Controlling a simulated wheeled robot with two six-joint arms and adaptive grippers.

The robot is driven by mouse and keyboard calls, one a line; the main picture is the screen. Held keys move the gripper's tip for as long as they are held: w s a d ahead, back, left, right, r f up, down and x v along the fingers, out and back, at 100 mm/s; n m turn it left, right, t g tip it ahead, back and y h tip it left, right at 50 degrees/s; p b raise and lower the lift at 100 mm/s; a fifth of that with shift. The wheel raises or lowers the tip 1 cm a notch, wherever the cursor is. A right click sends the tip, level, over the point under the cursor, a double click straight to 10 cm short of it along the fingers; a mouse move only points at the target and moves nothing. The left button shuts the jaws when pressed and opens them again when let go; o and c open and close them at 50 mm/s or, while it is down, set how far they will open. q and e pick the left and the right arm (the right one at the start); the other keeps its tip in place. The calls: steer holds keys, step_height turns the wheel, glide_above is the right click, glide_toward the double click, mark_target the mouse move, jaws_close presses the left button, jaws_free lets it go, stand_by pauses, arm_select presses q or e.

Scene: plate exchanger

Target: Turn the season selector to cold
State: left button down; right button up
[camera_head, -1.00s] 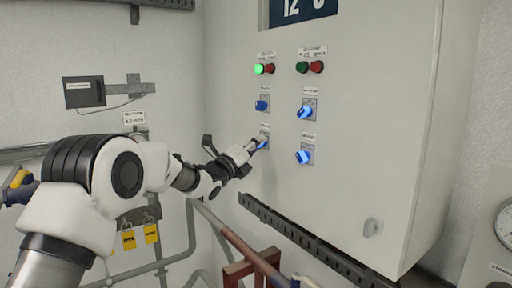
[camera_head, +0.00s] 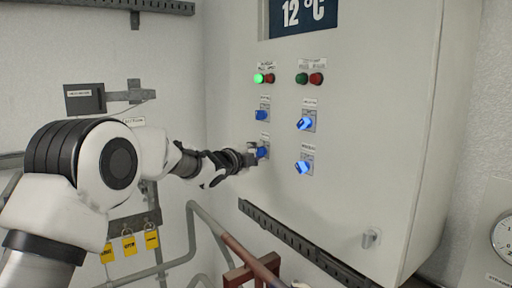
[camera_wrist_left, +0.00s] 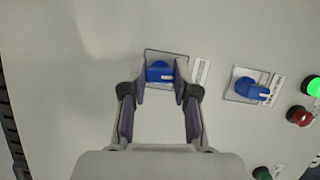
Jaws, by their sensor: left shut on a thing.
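Several blue selector knobs sit on the grey panel; their labels are too small to read, so I cannot tell which is the season selector. My left gripper (camera_head: 256,154) is at the lower-left blue knob (camera_head: 264,152), level with it. In the left wrist view my left gripper (camera_wrist_left: 160,92) has a finger on each side of that knob (camera_wrist_left: 160,72) and is shut on it. The knob's white mark shows towards the right there. The upper-left blue knob (camera_head: 262,115) is free and also shows in the wrist view (camera_wrist_left: 250,89). My right gripper is not in view.
Two more blue knobs, upper right (camera_head: 305,124) and lower right (camera_head: 303,167), are beside the held one. A lit green lamp (camera_head: 258,78) and a red lamp (camera_head: 270,78) are above. Yellow tags (camera_head: 129,242) and pipes (camera_head: 215,232) are left of and below the panel.

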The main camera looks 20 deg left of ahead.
arm_select(q)
steer(key=shift+r+n+g, duration=0.1)
steer(key=shift+n+g, duration=0.5)
steer(key=shift+n, duration=0.5)
steer(key=shift+r+n+g+h, duration=0.1)
steer(key=shift+n+g+h, duration=0.5)
steer(key=shift+n, duration=1.2)
steer(key=shift+g, duration=0.3)
steer(key=c, duration=0.9)
jaws_free()
steer(key=shift+w, duration=0.1)
